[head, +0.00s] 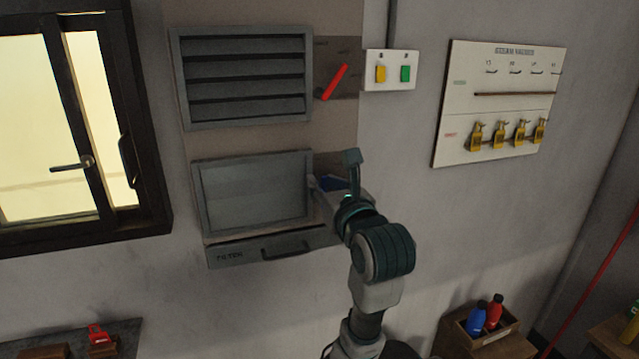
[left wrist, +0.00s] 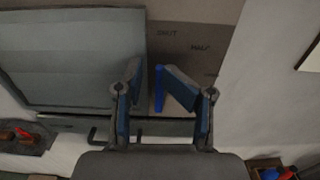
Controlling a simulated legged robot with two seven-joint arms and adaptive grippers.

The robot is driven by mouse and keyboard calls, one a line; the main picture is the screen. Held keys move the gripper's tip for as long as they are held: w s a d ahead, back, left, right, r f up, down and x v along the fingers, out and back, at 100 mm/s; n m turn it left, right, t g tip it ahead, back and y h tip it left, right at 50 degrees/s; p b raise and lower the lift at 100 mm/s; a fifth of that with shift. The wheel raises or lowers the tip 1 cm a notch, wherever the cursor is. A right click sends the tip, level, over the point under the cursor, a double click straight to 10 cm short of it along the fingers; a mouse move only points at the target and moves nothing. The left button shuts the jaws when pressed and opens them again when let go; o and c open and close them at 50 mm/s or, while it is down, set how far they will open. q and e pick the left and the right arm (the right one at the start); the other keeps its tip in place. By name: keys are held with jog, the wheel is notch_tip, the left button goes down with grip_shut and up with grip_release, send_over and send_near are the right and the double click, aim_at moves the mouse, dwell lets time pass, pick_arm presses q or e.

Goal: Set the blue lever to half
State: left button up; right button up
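The blue lever (head: 331,183) is on a brown plate right of the lower framed panel, partly hidden by my left gripper in the head view. In the left wrist view the blue lever (left wrist: 159,90) stands nearly upright in the picture, below the printed labels; "HALF" (left wrist: 200,47) is up and to its right. My left gripper (head: 336,174) is at the lever. In the left wrist view its fingers (left wrist: 152,70) are apart with the lever between them, closer to the right fingertip; I cannot tell if they touch. My right gripper is not in view.
A red lever (head: 334,82) sits beside the upper louvred vent (head: 245,75). A switch box (head: 391,70) is to its right. A filter drawer (head: 225,257) with a handle is below the lower panel (head: 255,193). A board with yellow tags (head: 500,104) hangs at right.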

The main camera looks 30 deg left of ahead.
pick_arm(q)
jog(key=shift+w+d, duration=0.25)
jog(key=shift+w, duration=0.1)
jog(key=p+v, duration=0.4)
jog(key=v, duration=1.6)
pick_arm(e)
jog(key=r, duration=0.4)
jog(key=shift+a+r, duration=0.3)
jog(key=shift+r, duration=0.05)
